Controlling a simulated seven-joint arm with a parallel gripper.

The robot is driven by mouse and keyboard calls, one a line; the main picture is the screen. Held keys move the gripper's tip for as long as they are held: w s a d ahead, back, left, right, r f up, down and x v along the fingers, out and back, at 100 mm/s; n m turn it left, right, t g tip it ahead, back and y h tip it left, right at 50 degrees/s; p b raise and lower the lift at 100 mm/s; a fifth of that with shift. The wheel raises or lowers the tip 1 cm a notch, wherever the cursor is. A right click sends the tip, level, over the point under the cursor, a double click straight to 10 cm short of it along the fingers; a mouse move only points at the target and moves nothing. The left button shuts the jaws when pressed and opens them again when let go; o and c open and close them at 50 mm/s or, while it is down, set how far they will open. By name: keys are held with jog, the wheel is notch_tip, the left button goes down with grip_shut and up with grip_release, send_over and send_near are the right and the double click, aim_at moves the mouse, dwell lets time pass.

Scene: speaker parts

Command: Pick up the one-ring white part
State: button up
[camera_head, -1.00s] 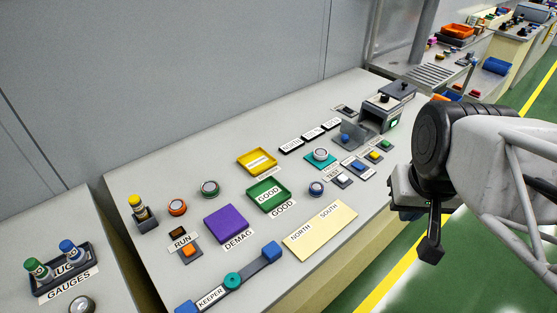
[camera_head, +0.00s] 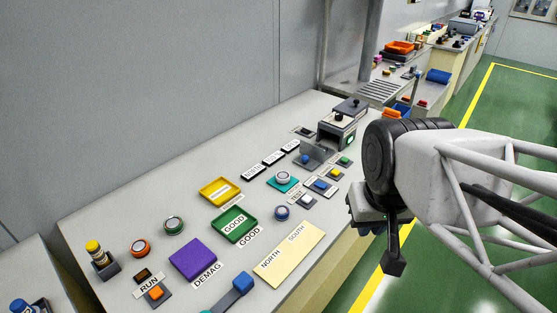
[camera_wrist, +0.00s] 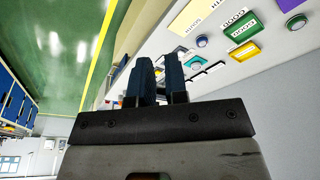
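Several small round parts with pale tops stand on the bench; their ring marks are too small to count. One whitish part (camera_head: 282,177) sits on a teal pad (camera_head: 271,184). An orange-sided part (camera_head: 141,249), a green-sided part (camera_head: 174,225) and a blue-sided part (camera_head: 282,212) stand on the bare bench. My gripper (camera_head: 385,240) hangs beyond the bench's right edge, apart from all parts. In the wrist view my gripper (camera_wrist: 160,66) shows two dark blue fingers with an empty gap between them.
The bench (camera_head: 108,222) also holds a yellow tray (camera_head: 204,196), a green GOOD tray (camera_head: 219,232), a purple DEMAG pad (camera_head: 193,260) and a cream NORTH/SOUTH plate (camera_head: 290,255). A grey boxy device (camera_head: 337,130) stands at its far end. Green floor lies right of the bench.

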jog(key=o, duration=1.3)
jog(key=shift+w, duration=0.1)
jog(key=m+y, duration=0.4)
jog(key=m, duration=1.9)
send_over(283, 175)
jog(key=s+d, duration=0.2)
jog(key=d, duration=0.1)
notch_tip(283, 175, down, 23)
jog(key=shift+w+a+r, duration=0.1)
jog(key=shift+w+r, duration=0.05)
jog(key=shift+x, duration=1.25)
